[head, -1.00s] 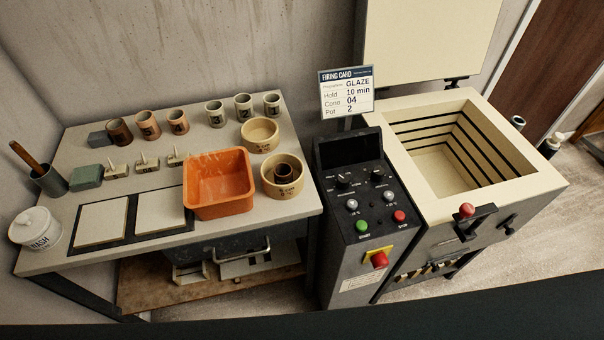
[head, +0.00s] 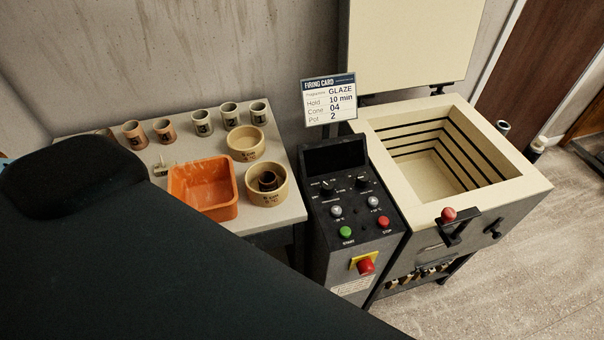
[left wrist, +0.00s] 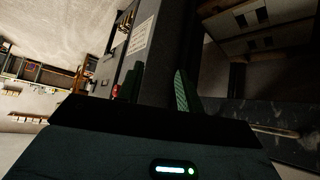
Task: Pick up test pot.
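Several small numbered pots stand along the back of the table (head: 285,170) in the head view. Three are grey-beige: the left one (head: 202,123), the middle one (head: 230,116) and the right one (head: 259,113). Two are reddish-brown: one (head: 135,135) and another (head: 164,131). Their numbers are too small to read surely. The firing card (head: 329,99) reads "Pot 2". My left gripper (left wrist: 158,85) shows two green fingers apart with nothing between them in the left wrist view. It is apart from the pots. My right gripper is not in view.
An orange tub (head: 203,188) and two round beige containers, one behind (head: 246,143) and one in front (head: 266,187), stand before the pots. A black control box (head: 350,200) and open kiln (head: 535,187) are right. My dark arm hides the table's left part.

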